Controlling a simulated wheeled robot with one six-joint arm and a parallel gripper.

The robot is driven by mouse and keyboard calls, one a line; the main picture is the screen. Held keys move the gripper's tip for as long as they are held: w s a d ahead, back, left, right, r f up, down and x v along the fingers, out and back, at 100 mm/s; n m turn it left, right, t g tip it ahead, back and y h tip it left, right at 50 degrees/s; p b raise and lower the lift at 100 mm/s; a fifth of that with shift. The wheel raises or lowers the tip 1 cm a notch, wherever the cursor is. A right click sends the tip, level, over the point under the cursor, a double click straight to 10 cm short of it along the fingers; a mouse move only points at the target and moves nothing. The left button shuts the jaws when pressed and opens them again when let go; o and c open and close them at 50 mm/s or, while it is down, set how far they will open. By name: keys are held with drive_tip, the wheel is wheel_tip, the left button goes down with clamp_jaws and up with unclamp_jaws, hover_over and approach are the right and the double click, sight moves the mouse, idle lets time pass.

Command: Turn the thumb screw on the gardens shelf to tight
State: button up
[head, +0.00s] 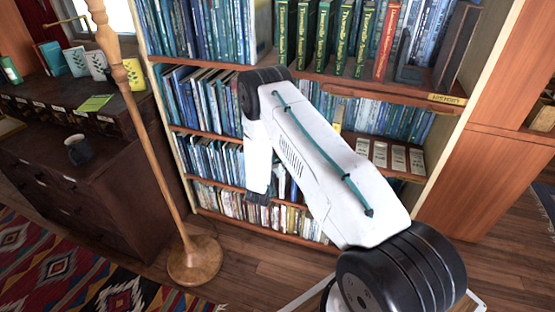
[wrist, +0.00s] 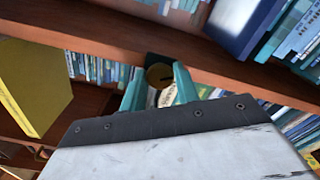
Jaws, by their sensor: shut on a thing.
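The thumb screw (wrist: 159,74) shows in the wrist view as a round brass-coloured knob with a dark mark across it, against a dark plate under the wooden shelf edge (wrist: 110,43). My gripper (wrist: 160,84) has its two teal fingers on either side of the knob and is shut on it. The knob's lower part is hidden between the fingers and my wrist housing. In the head view the screw and the fingertips are hidden behind my white arm, which reaches to the bookcase (head: 285,236). I cannot read a gardens label.
A yellow book (wrist: 32,88) stands at the left in the wrist view, and a dark blue book (wrist: 243,22) is above the shelf. A wooden lamp pole (head: 150,140) stands left of the bookcase, by a dark cabinet (head: 75,185) with a mug (head: 78,150). Floor at the lower middle is clear.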

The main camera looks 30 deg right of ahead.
drive_tip(key=m, duration=0.5)
drive_tip(key=shift+m, duration=0.3)
drive_tip(key=m, duration=1.2)
drive_tip(key=shift+a+m, duration=0.1)
drive_tip(key=shift+m, duration=0.2)
drive_tip(key=m, duration=0.5)
drive_tip(key=shift+m, duration=0.3)
drive_tip(key=o, duration=1)
drive_tip(key=shift+w, duration=0.1)
drive_tip(key=shift+c, duration=0.2)
